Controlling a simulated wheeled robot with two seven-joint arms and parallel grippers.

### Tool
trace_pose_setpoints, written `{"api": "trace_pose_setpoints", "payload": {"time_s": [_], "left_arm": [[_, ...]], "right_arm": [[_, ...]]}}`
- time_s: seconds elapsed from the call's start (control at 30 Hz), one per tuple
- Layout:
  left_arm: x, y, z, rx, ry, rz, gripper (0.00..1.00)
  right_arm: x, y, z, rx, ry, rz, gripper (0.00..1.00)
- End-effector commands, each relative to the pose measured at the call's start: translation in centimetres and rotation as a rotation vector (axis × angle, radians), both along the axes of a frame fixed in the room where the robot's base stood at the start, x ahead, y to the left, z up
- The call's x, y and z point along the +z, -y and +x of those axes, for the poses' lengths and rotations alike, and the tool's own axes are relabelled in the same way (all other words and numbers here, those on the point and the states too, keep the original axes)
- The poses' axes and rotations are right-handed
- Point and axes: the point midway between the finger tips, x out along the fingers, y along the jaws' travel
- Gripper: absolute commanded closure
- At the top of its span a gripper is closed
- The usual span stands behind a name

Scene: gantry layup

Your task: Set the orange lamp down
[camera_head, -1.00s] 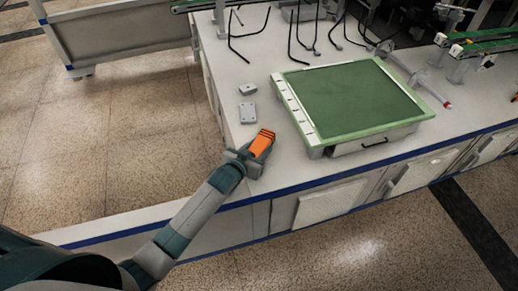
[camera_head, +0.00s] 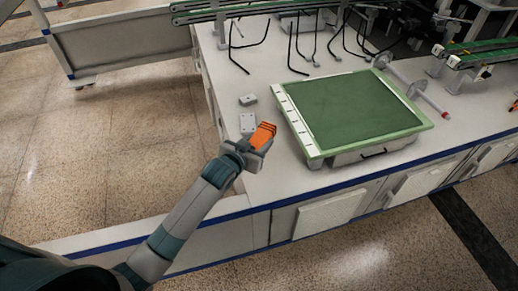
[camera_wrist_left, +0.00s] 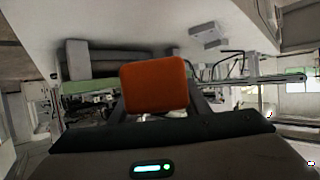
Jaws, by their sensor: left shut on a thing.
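The orange lamp (camera_head: 264,134) is a small orange block with dark stripes, held at the end of my left arm. My left gripper (camera_head: 256,144) is shut on it, over the counter near its front left corner. In the left wrist view the lamp (camera_wrist_left: 154,84) sits between the two dark fingers (camera_wrist_left: 156,108), its plain orange end facing the camera. Whether its underside touches the counter cannot be told. My right gripper is not in view.
The white counter (camera_head: 238,88) has a blue front edge. A green-topped board (camera_head: 352,112) with a white strip stands right of the lamp. Bent black rods (camera_head: 250,45) stand farther back.

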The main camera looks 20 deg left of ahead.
Motion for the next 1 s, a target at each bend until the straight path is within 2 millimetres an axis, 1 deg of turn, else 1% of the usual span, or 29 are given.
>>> {"api": "trace_pose_setpoints", "payload": {"time_s": [0.03,0.1,0.47,0.63,0.73,0.87,0.97,1.0], "left_arm": [[0.6,0.0,0.0,-0.001,0.003,-0.001,0.9],[0.9,0.0,0.0,-0.001,0.002,-0.001,0.9],[0.9,0.0,0.0,0.0,0.001,0.0,0.9],[0.9,0.0,0.0,-0.001,0.001,-0.001,0.9],[1.3,0.1,-0.2,0.001,0.002,0.0,0.9],[2.9,0.4,-1.0,0.006,0.003,0.002,0.9],[5.1,0.8,-2.3,0.017,0.006,0.004,0.9],[6.2,0.9,-2.9,0.024,0.006,0.006,0.9]], "right_arm": [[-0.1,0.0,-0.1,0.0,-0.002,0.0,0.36],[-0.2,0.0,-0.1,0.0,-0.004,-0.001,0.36],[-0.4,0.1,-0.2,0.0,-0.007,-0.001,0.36],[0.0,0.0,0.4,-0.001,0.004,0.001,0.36],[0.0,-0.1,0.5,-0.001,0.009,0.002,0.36],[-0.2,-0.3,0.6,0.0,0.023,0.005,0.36],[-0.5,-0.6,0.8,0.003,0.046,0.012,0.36],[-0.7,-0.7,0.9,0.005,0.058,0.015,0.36]]}}
